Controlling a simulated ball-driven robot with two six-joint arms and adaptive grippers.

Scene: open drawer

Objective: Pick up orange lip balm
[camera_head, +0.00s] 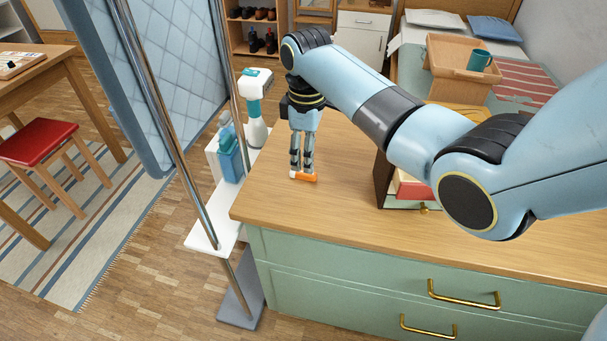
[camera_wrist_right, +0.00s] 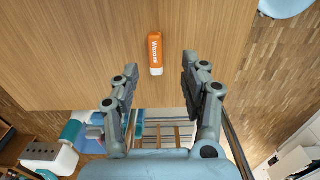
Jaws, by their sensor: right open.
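The orange lip balm (camera_head: 304,177) with a white end lies on the wooden dresser top (camera_head: 262,200), near its left edge. It also shows in the right wrist view (camera_wrist_right: 156,50), upper middle, with printed lettering on its side. My right gripper (camera_head: 302,168) points down over the dresser top at the lip balm. I cannot tell the exact height of the fingertips. My left gripper is not in view.
A white stand with a spray bottle (camera_head: 256,115) and a blue bottle (camera_head: 229,155) stands left of the dresser, beside metal poles. A wooden box (camera_head: 384,178) with books stands to the right, under my arm. The dresser's front top is clear.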

